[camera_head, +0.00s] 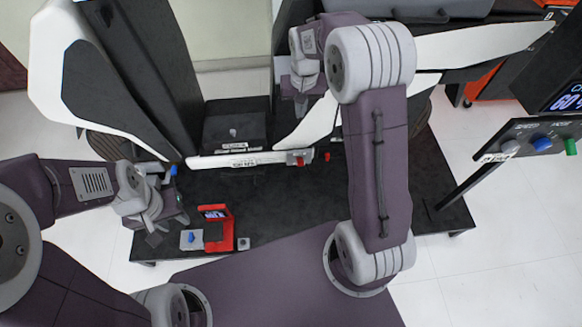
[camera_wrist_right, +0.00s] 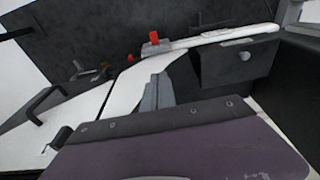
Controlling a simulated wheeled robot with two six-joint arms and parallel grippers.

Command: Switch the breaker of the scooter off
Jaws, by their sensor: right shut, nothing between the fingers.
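The scooter's white and black body (camera_head: 110,80) lies across the dark platform. A grey block with a red lever, which looks like the breaker (camera_head: 299,158), sits at the end of a white bar. In the right wrist view the breaker (camera_wrist_right: 154,40) shows its red lever standing up. My right gripper (camera_head: 302,88) is above and behind the breaker in the head view, shut and empty, apart from it. My left gripper (camera_head: 168,230) hangs at the left over the platform, with its fingers apart and nothing between them.
A red device with a small screen (camera_head: 220,228) and a grey box with a blue button (camera_head: 190,239) stand at the platform's front. A small red knob (camera_head: 327,156) is right of the breaker. A control box with coloured knobs (camera_head: 535,138) stands on a post at the right.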

